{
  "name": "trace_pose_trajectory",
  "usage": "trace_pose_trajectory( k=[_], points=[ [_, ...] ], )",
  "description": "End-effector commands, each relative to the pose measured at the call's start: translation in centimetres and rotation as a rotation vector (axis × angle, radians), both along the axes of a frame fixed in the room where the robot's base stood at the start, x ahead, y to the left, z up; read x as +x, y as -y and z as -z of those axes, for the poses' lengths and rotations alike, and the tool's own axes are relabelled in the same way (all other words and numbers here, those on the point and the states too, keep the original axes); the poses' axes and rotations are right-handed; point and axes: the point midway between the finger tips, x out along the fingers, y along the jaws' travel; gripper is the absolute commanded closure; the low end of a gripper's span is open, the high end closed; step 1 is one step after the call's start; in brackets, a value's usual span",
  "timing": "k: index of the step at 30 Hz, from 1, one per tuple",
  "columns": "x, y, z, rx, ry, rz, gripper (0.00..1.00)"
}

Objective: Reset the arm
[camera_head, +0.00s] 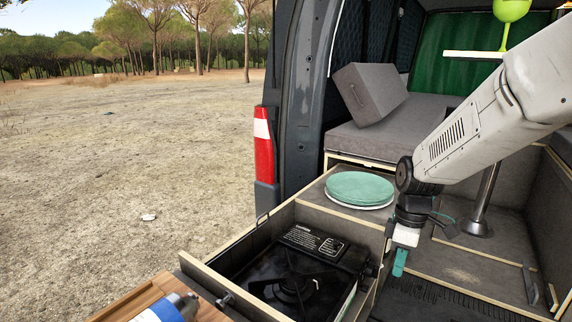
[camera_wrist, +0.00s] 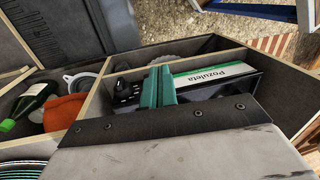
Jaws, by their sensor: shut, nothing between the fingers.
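My arm reaches in from the right in the head view, its wrist bent downward. My gripper (camera_head: 399,263) has teal fingers and hangs just right of the stove drawer, pointing down. In the wrist view my gripper (camera_wrist: 158,72) shows its two teal fingers together with nothing held. Below and beyond it lies the black camping stove (camera_head: 290,275) in its compartment. A white and green box edge reading "Pozuleta" (camera_wrist: 215,74) shows there in the wrist view.
Teal plates (camera_head: 360,187) lie stacked on the counter behind the drawer. A blue and white canister (camera_head: 170,308) is at the front left. A green bottle (camera_wrist: 30,98) and an orange pot (camera_wrist: 64,112) sit in another compartment. A table post (camera_head: 482,200) stands right. Open ground lies left.

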Motion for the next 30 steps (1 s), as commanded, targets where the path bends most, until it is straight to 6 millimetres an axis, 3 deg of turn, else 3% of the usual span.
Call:
trace_pose_trajectory(
  k=[9,18,24,30],
  points=[
    [-11.5,0.0,-6.9,-0.127,-0.046,0.641,1.00],
    [-21.0,0.2,-10.4,-0.163,0.032,1.010,1.00],
    [-24.1,0.2,-11.6,-0.123,0.127,1.033,1.00],
    [-24.6,0.3,-12.6,-0.093,0.179,1.031,1.00]
  ],
)
